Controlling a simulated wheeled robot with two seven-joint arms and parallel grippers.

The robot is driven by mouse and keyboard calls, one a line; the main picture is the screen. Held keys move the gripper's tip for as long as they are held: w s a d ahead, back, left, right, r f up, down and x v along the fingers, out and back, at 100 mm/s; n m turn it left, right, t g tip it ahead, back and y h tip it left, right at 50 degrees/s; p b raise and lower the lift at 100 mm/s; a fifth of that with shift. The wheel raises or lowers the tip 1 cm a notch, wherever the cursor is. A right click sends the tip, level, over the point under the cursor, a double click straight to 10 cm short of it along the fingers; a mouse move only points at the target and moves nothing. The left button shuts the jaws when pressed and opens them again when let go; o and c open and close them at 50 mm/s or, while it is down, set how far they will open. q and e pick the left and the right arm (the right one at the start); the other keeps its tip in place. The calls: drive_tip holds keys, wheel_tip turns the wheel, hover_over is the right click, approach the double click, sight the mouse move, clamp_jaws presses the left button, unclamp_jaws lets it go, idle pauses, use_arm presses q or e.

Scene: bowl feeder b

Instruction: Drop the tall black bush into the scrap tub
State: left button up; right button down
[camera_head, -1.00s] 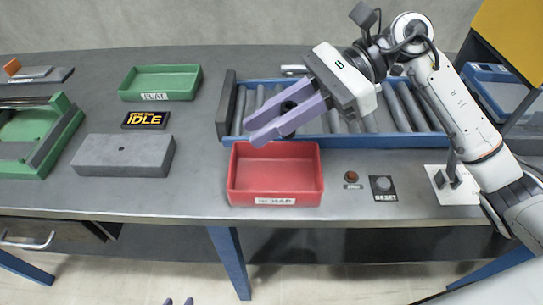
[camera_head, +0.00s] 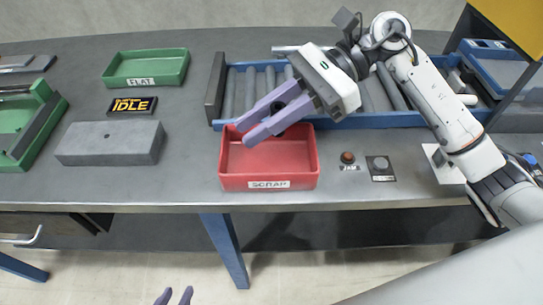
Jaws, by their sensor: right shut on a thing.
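The red scrap tub (camera_head: 268,184), labelled SCRAP, stands at the front edge of the bench in the camera_head view, and its floor looks empty where visible. My right gripper (camera_head: 246,133) reaches in from the right over the tub's back part.
A roller conveyor (camera_head: 375,120) with a blue frame runs behind the tub. A JAM button (camera_head: 347,158) and RESET button (camera_head: 381,165) sit right of it. A grey block (camera_head: 110,145), IDLE sign (camera_head: 132,106) and green FLAT tray (camera_head: 146,68) lie left.

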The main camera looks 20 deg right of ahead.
drive_tip(key=c, duration=1.5)
unclamp_jaws()
drive_tip(key=b+v, duration=0.1)
drive_tip(key=v, duration=0.9)
drive_tip(key=shift+d+r, duration=0.1)
drive_tip(key=shift+r, duration=0.05)
